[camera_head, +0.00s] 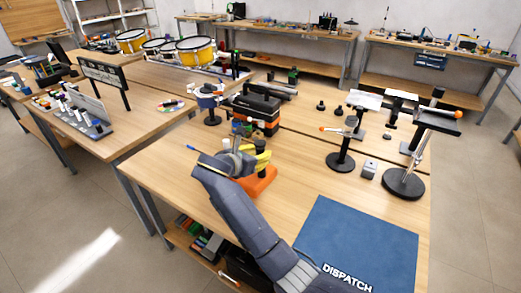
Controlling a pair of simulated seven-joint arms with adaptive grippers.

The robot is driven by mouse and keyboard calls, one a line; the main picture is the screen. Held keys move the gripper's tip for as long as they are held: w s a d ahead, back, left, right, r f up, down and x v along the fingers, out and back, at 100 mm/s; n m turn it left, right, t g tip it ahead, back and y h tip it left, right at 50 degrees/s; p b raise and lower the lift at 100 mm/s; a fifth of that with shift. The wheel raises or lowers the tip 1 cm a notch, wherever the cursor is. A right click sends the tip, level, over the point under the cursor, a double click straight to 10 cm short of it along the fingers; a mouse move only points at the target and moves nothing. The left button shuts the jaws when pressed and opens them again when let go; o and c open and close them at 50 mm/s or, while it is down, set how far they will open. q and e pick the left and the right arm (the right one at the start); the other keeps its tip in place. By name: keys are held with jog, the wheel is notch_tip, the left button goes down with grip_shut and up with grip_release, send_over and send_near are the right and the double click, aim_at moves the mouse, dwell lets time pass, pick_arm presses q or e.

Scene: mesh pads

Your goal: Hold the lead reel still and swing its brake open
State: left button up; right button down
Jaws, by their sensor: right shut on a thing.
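The lead reel, as far as I can make out, is the yellow and orange device (262,183) near the left front of the table. Its orange base rests on the wood, and a yellow part with dark pieces stands on it. My right gripper (238,147) is at the left side of the reel, shut on part of it. The grey wrist and forearm hide much of the reel, and the exact contact is too small to see. I cannot make out the brake clearly. My left gripper is not in view.
A blue DISPATCH mat (352,240) lies empty at the front right. A black and orange toolbox (257,108) stands behind the reel. Black round-based stands (341,160) and a small grey block (369,169) are to the right. Wood between reel and stands is clear.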

aim_at(258, 174)
jog(key=shift+w+a+f, duration=0.1)
jog(key=shift+f, duration=2.65)
jog(key=shift+f, duration=1.35)
jog(key=c, duration=1.8)
grip_release()
jog(key=shift+f, duration=0.1)
grip_shut()
jog(key=shift+f, duration=0.15)
